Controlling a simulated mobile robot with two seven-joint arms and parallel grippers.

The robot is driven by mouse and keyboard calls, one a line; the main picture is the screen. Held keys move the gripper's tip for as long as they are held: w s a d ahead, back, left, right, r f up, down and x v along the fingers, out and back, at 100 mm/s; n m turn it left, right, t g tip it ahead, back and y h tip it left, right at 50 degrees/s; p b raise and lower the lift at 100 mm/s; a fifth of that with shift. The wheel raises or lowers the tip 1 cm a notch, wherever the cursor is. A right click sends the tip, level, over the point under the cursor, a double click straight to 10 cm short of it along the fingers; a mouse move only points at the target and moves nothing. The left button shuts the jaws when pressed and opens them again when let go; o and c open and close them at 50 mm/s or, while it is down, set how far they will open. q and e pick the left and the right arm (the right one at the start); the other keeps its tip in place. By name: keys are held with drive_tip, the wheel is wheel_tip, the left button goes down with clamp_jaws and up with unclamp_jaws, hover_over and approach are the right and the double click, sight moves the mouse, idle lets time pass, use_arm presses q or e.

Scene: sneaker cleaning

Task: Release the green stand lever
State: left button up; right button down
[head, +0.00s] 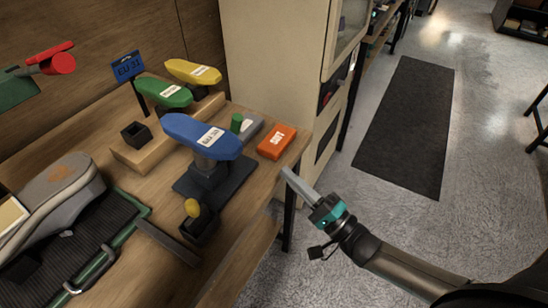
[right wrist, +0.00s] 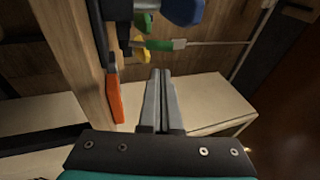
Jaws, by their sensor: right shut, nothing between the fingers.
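The green shoe-shaped stand top (head: 163,92) sits on a wooden block on the bench, between a yellow one and a blue one. No lever on the green stand can be clearly made out. A small green knob (head: 236,123) stands on a grey block near the bench's right edge. In the right wrist view a green piece with a pale end (right wrist: 165,44) shows ahead of the fingers; I cannot tell which part it is. My right gripper (head: 286,171) is shut and empty, off the bench's right edge, apart from everything. My left gripper is not in view.
The blue stand (head: 203,135) stands in front of the green one, with the yellow stand (head: 193,72) behind. An orange block (head: 277,141) lies at the bench's right edge, nearest my right gripper. A shoe (head: 62,190) lies at left.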

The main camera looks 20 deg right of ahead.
sight(239, 125)
drive_tip(key=x, duration=1.3)
drive_tip(key=r+g+p, duration=0.1)
drive_tip(key=p, duration=0.2)
drive_tip(key=w+a+g+p, duration=0.1)
drive_tip(key=p, duration=0.2)
drive_tip(key=w+r+n+g+h+p, duration=0.1)
drive_tip(key=p, duration=0.2)
drive_tip(key=shift+a+r, duration=0.25)
drive_tip(key=shift+r, duration=0.1)
drive_tip(key=w+a+n+g+h+p, duration=0.1)
drive_tip(key=w+a+g+h+p, duration=0.3)
drive_tip(key=p, duration=0.6)
drive_tip(key=w+g, duration=0.1)
drive_tip(key=g, duration=0.1)
drive_tip(key=shift+g, duration=0.3)
drive_tip(key=shift+a, duration=0.1)
